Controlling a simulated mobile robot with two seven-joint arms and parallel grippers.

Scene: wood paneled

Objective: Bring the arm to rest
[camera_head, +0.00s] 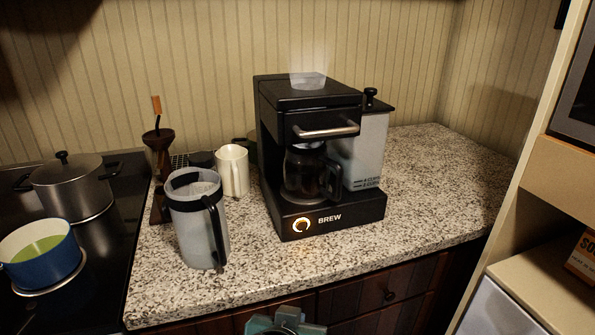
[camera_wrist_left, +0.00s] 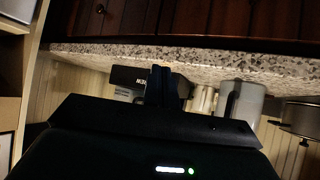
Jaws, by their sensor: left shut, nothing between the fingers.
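My left gripper (camera_wrist_left: 163,84) shows in the left wrist view as dark fingers pressed together, shut and empty. It is in front of the counter, apart from the things on it; that view is upside down, with the dark wooden drawers at the top. In the head view, a part of my arm shows at the bottom edge, in front of the drawers, and the fingertips cannot be made out there. My right gripper is in neither view.
The granite counter (camera_head: 440,185) holds a black coffee maker (camera_head: 335,217) with a glass carafe, a grey pitcher (camera_head: 190,230) and a white mug (camera_head: 233,172). A stove with a steel pot (camera_head: 72,190) and blue pan (camera_head: 45,268) is left. The counter's right side is clear.

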